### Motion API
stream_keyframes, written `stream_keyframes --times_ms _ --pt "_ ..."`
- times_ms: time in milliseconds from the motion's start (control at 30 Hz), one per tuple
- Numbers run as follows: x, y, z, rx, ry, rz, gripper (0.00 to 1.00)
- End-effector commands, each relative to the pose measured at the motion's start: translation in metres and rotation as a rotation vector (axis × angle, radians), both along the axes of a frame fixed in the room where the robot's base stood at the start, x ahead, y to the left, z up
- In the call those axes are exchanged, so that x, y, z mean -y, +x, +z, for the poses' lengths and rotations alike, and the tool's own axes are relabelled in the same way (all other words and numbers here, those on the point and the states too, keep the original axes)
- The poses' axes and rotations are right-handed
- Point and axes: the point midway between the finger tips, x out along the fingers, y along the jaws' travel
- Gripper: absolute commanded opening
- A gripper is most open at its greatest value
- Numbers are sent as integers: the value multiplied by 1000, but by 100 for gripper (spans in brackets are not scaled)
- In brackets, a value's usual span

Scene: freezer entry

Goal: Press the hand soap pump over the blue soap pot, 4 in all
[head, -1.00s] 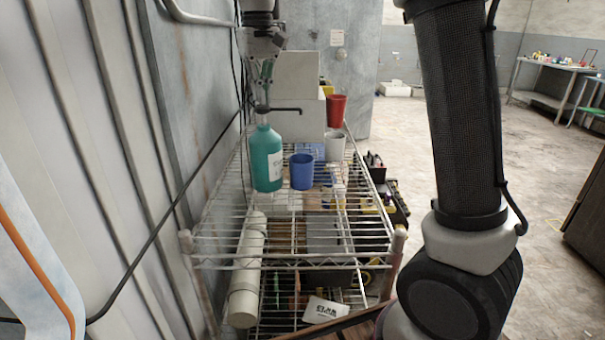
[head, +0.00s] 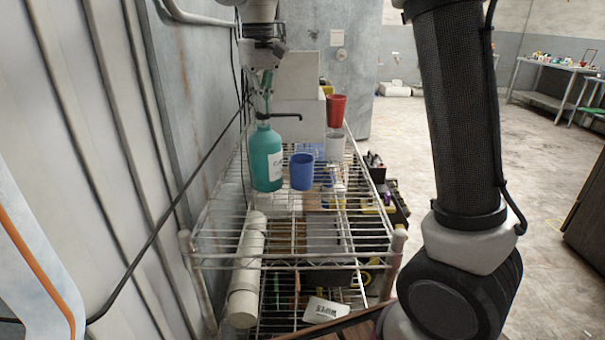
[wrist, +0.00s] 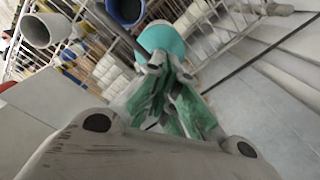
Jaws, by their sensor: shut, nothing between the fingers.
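The hand soap bottle (head: 267,160) is teal with a white label and stands upright on the wire shelf. Its dark pump spout (head: 285,116) points right, its tip above the blue soap pot (head: 301,173) in the picture. The pot stands upright just right of the bottle. My gripper (head: 266,104) is shut and empty, its fingertips down on the pump top. In the wrist view, the closed fingers (wrist: 157,62) cover the pump head, with the teal bottle (wrist: 163,37) beyond them and the blue pot (wrist: 128,10) at the top edge. I cannot see soap in the pot.
A red cup (head: 335,111) and a whitish cup (head: 335,146) are behind the pot. White boxes (head: 300,80) stand at the back. The wire shelf (head: 290,229) is mostly clear in front, and a metal wall is close on the left.

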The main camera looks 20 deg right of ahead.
Motion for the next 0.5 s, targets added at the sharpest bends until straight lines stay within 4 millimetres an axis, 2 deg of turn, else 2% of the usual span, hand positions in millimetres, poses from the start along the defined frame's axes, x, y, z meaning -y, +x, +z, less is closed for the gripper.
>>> stream_keyframes --times_ms 500 --pt "0 0 31 0 1 0 0"
